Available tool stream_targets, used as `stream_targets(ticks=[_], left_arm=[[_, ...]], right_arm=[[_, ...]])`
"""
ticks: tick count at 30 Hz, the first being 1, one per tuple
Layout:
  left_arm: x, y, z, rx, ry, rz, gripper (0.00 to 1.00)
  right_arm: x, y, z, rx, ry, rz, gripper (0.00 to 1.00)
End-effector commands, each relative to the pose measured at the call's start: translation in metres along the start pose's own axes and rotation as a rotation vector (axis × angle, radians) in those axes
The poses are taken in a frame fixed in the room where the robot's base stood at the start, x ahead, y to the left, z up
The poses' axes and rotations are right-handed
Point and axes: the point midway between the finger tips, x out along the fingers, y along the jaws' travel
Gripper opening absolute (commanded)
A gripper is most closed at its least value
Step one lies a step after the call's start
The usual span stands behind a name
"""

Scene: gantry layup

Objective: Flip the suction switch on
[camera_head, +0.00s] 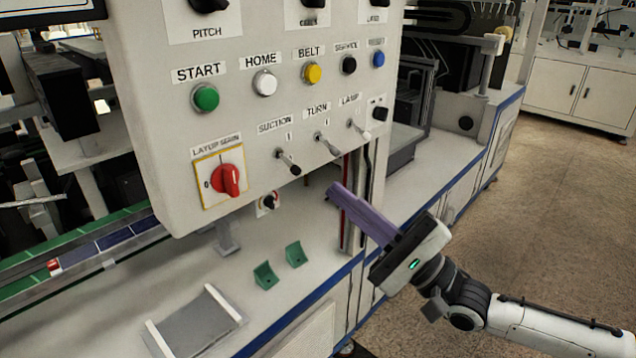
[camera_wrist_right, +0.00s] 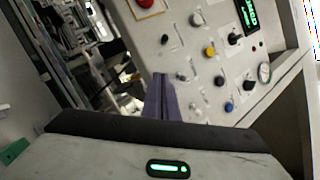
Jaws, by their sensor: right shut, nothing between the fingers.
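The suction switch (camera_head: 288,162) is a toggle under the SUCTION label on the grey control panel (camera_head: 235,120). Its dark-tipped lever points down and to the right. The TURN toggle (camera_head: 327,145) and LAMP toggle (camera_head: 360,129) sit to its right. My right gripper (camera_head: 333,190) has purple fingers, shut and empty, in front of the panel, below and right of the suction switch. They look apart from it. In the right wrist view the shut fingers (camera_wrist_right: 163,80) point toward the panel; which toggle is the suction one is hard to tell there. My left gripper is not in view.
A row of coloured buttons, including the green START button (camera_head: 205,97), lies above the toggles. A red rotary switch (camera_head: 229,180) is at the lower left of the panel. Green brackets (camera_head: 265,275) and a grey plate (camera_head: 195,325) lie on the bench below.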

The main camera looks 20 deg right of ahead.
Motion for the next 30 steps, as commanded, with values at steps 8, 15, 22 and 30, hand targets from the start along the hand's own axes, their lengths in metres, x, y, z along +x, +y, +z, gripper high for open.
stream_targets(ticks=[8, 15, 22, 30], left_arm=[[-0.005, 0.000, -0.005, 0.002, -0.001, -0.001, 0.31], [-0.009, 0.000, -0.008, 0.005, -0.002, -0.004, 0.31], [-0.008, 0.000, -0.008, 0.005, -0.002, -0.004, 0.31], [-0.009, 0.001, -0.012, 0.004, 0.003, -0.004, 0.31]], right_arm=[[0.040, -0.001, 0.012, 0.005, -0.001, 0.000, 0.00], [0.044, 0.000, 0.035, 0.003, -0.001, 0.001, 0.00], [0.045, 0.001, 0.039, -0.001, 0.001, 0.003, 0.00], [0.045, 0.000, 0.039, 0.000, 0.002, 0.005, 0.00]])
